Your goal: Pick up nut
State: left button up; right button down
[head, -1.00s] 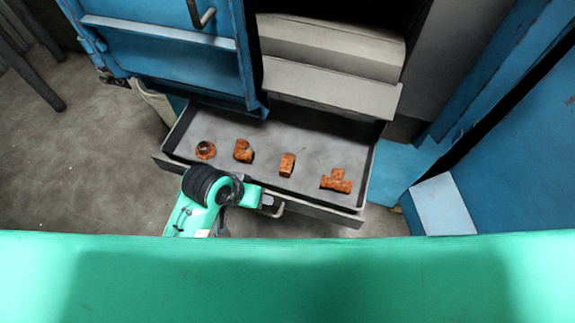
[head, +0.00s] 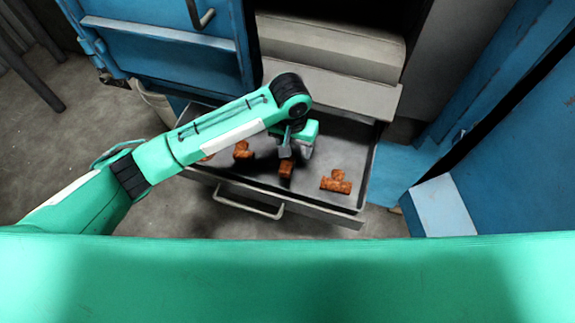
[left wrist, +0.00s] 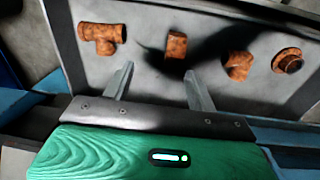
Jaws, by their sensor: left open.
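Rusty orange fittings lie spread out in an open grey drawer. A short straight piece (head: 286,170), which looks most like the nut, lies near the middle; it also shows in the left wrist view (left wrist: 176,46). My left gripper (head: 295,153) is over the drawer, close to this piece. In the left wrist view its two fingers (left wrist: 158,74) are apart with nothing between them, and the piece lies beyond the fingertips. A round flanged piece with a hole (left wrist: 287,60) is mostly hidden by my left arm in the head view. My right gripper is not in view.
An elbow piece (head: 242,149) lies left of the straight piece and a tee piece (head: 336,182) right of it. The drawer (head: 362,165) has raised walls and a front handle (head: 248,206). A blue door (head: 165,50) and grey shelf edges (head: 330,85) stand behind.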

aim_at(288, 161)
pick_arm(q)
jog(key=shift+y, duration=0.4)
jog(key=f, duration=0.2)
jog(key=w+f, duration=0.1)
jog(key=f, duration=0.2)
jog(key=a+f, duration=0.1)
jog(key=f, duration=0.2)
jog(key=shift+w, duration=0.35)
jog(key=shift+w+a+f, duration=0.15)
jog(key=shift+a+f, duration=0.05)
jog(key=shift+f, duration=1.15)
jog(key=shift+w+a+f, duration=0.1)
jog(key=shift+a+f, duration=0.05)
jog(key=shift+f, duration=1.15)
jog(key=c, duration=1.2)
grip_shut()
jog(key=shift+r, duration=0.1)
